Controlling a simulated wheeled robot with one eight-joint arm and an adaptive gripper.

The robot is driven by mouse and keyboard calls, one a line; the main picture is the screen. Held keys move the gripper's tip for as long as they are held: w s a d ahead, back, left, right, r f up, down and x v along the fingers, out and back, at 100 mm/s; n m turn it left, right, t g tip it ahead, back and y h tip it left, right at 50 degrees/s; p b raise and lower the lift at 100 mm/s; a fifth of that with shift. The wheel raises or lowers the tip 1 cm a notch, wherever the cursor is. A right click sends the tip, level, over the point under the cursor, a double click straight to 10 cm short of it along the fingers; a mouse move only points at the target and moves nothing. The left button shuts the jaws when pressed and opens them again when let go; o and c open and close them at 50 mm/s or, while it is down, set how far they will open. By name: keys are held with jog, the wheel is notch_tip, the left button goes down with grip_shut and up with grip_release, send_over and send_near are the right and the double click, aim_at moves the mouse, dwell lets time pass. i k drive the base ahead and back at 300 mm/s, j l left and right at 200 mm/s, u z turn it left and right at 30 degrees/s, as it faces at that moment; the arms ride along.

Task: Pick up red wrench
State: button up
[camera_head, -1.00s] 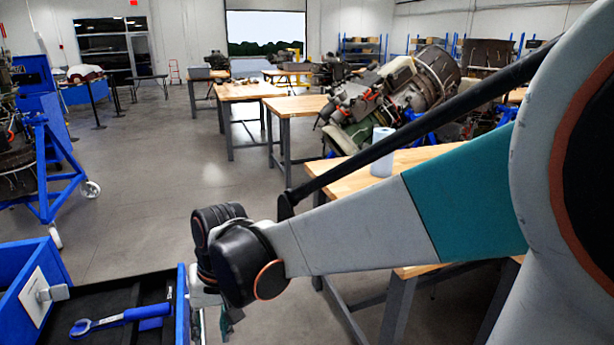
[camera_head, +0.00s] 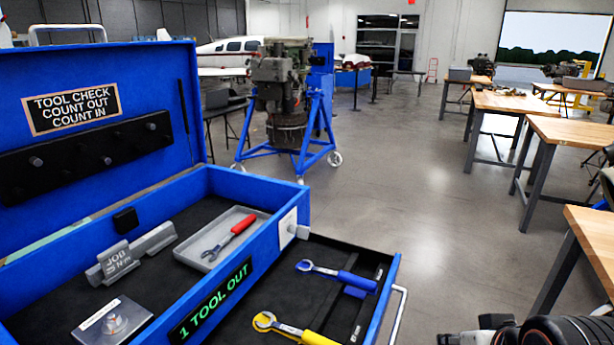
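The red wrench (camera_head: 230,238) has a red handle and a silver head. It lies in a shallow grey tray (camera_head: 196,262) inside the open blue toolbox (camera_head: 244,270), handle pointing away to the right. Nothing is touching it except the tray. Dark wrist parts of my arm show at the bottom right corner, well to the right of the toolbox. My gripper's fingers are outside the picture.
The pulled-out drawer (camera_head: 398,270) holds a blue wrench (camera_head: 340,275) and a yellow wrench (camera_head: 292,332). A "1 TOOL OUT" display (camera_head: 210,302) is on the toolbox front. A wooden table (camera_head: 592,235) stands at right. Floor beyond the drawer is clear.

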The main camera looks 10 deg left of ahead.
aim_at(238, 229)
jog(key=u, duration=1.15)
jog(key=i+l+z, duration=0.45)
jog(key=l, duration=0.3)
jog(key=i+l+z, duration=0.6)
jog(key=i+l, duration=0.15)
jog(key=i, duration=0.2)
jog(key=i+l+z, duration=0.15)
jog(key=i, duration=0.4)
jog(key=i+l+z, duration=0.1)
jog(key=i+l, duration=0.15)
jog(key=i, duration=0.25)
jog(key=i+j+u, duration=0.1)
jog(key=i+u, duration=0.7)
jog(key=i+l+u, duration=0.1)
jog(key=i+u, duration=0.15)
jog(key=u, duration=0.15)
jog(key=i+l+u, duration=0.25)
jog(key=u, duration=0.15)
jog(key=i+u, duration=0.15)
jog(key=u, duration=0.3)
jog(key=i+u, duration=0.15)
jog(key=u, duration=0.35)
jog(key=i+u, duration=0.15)
jog(key=u, duration=0.3)
jog(key=i+l+u, duration=0.15)
jog(key=u, duration=0.35)
jog(key=i+l+u, duration=0.1)
jog(key=u, duration=0.35)
jog(key=l, duration=0.1)
